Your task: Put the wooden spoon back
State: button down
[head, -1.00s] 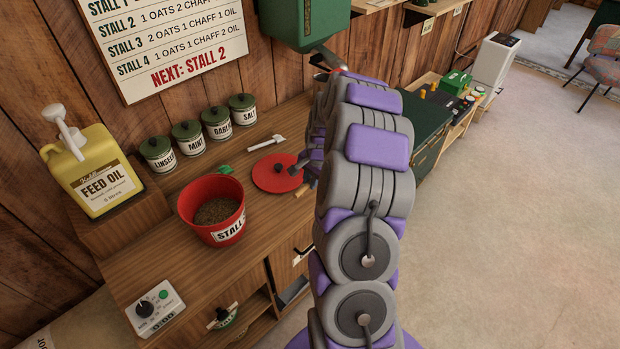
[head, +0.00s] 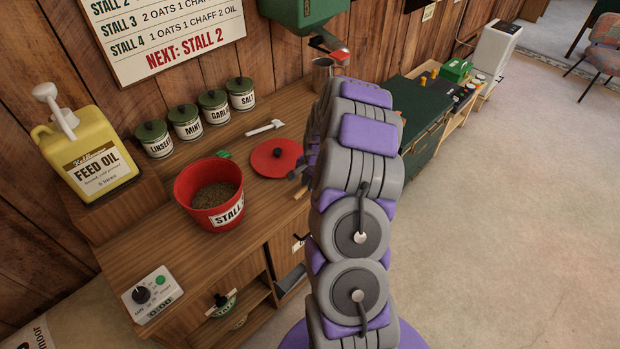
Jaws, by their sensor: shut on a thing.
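My gripper (head: 298,172) shows only in part at the left edge of my arm, beside the red lid and above the wooden counter. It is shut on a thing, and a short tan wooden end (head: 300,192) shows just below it. This looks like part of the wooden spoon; the rest of it is hidden behind my arm, and where it touches the fingers cannot be made out.
A red bucket (head: 190,192) of feed stands on the counter (head: 160,235), left of the red lid (head: 270,163). A white scoop (head: 263,128) lies behind the lid. Several green-lidded jars (head: 187,126) line the wall.

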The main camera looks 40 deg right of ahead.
jog(key=shift+a+f, duration=0.1)
jog(key=shift+f, duration=0.25)
jog(key=c, duration=1)
grip_release()
jog(key=shift+r, duration=0.1)
jog(key=s+r+p, duration=0.1)
jog(key=r, duration=0.4)
jog(key=s+r+p, duration=0.1)
jog(key=r, duration=0.5)
jog(key=s+d+r+p, duration=0.1)
jog(key=r, duration=0.4)
jog(key=shift+s+r, duration=0.1)
jog(key=shift+r, duration=0.3)
